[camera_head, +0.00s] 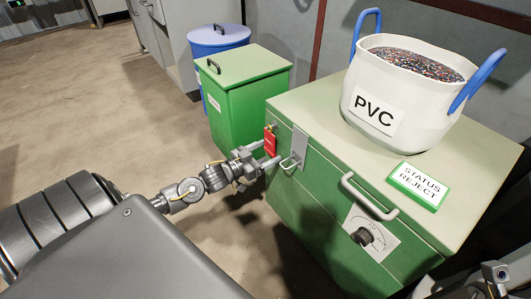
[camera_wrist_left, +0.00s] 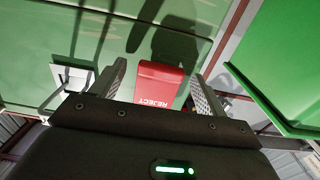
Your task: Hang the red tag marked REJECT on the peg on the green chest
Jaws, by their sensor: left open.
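The red tag (camera_head: 269,143) is upright against the front of the green chest (camera_head: 325,192), left of the metal latch. A small brass-coloured piece shows at its top, likely the peg, but I cannot tell whether the tag's hole is around it. My left gripper (camera_head: 264,157) is open at the tag, with a finger on either side. In the left wrist view the tag (camera_wrist_left: 158,85) reads REJECT and stands between the spread fingers of the left gripper (camera_wrist_left: 160,88), with gaps on both sides. Part of my right arm shows at the bottom right; its jaws are not clear.
The chest lid holds a white PVC tub (camera_head: 405,95) with blue handles and a STATUS REJECT sign (camera_head: 419,185). The metal latch (camera_head: 297,148) is close right of the gripper. A smaller green bin (camera_head: 245,97) and blue drum (camera_head: 217,40) stand behind. Floor at left is clear.

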